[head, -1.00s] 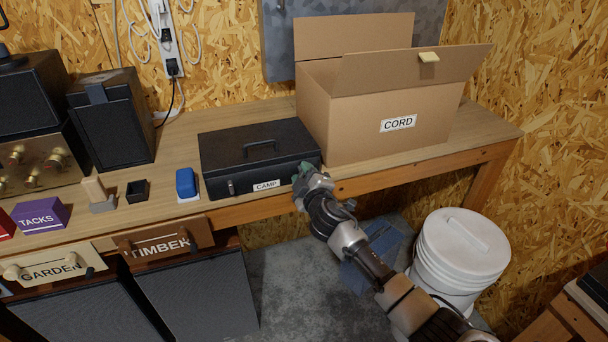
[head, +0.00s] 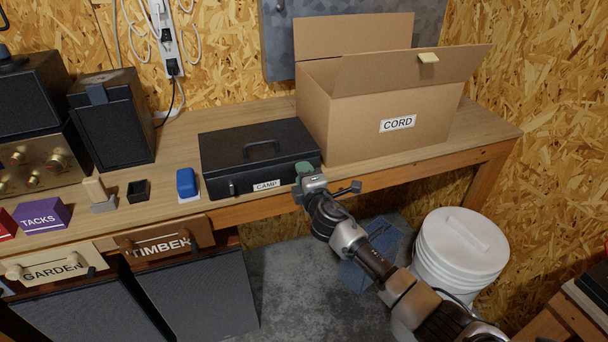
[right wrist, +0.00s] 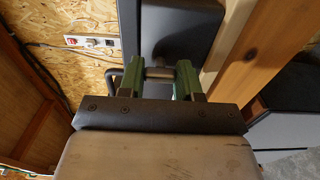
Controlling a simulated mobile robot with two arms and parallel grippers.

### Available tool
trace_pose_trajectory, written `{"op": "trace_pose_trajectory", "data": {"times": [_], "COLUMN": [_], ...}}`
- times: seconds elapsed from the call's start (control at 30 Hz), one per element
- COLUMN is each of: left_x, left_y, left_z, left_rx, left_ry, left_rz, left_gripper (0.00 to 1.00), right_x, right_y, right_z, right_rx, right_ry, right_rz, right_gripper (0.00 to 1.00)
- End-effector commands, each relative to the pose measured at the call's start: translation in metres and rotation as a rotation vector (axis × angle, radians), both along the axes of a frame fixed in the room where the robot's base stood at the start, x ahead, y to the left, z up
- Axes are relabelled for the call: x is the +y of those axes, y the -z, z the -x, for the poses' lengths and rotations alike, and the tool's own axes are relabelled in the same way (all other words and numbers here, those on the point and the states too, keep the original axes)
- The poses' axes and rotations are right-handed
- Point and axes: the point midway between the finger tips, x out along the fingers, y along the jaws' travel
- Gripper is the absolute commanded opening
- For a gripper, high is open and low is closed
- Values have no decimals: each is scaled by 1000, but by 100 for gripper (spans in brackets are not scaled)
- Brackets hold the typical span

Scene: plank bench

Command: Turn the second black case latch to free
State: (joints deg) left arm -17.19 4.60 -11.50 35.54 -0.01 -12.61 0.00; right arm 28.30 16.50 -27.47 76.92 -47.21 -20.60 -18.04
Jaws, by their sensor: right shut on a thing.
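The black case (head: 225,150) labelled CAMP stands shut on the bench, its handle lying on the lid. One latch (head: 231,188) shows upright at the left of its front face. My right gripper (head: 305,171) is at the case's front right corner and covers the second latch in the head view. In the right wrist view, its green-padded fingers (right wrist: 159,78) are closed on a short metallic piece, the second latch (right wrist: 158,72), against the dark case. My left gripper is not in view.
A white bucket (head: 460,260) stands on the floor at right.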

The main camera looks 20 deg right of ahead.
Motion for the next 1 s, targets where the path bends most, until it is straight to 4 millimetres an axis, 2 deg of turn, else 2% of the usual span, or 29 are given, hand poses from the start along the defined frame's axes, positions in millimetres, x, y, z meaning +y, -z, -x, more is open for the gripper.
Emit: {"op": "trace_pose_trajectory", "data": {"times": [0.4, 0.43, 0.57, 0.87, 1.0], "left_x": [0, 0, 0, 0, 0], "left_y": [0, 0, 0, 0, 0], "left_z": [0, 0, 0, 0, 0], "left_rx": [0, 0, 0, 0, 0], "left_ry": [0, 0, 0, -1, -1], "left_rz": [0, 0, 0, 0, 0], "left_gripper": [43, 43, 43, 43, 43], "right_x": [1, 1, 0, 0, 0], "right_y": [1, 1, 1, 1, 1], "right_z": [0, 0, 0, 1, 10], "right_rx": [1, 1, 1, 0, 0], "right_ry": [-2, -2, -1, -1, -1], "right_rz": [10, 10, 9, 7, 8], "right_gripper": [10, 38, 58, 60, 60]}}
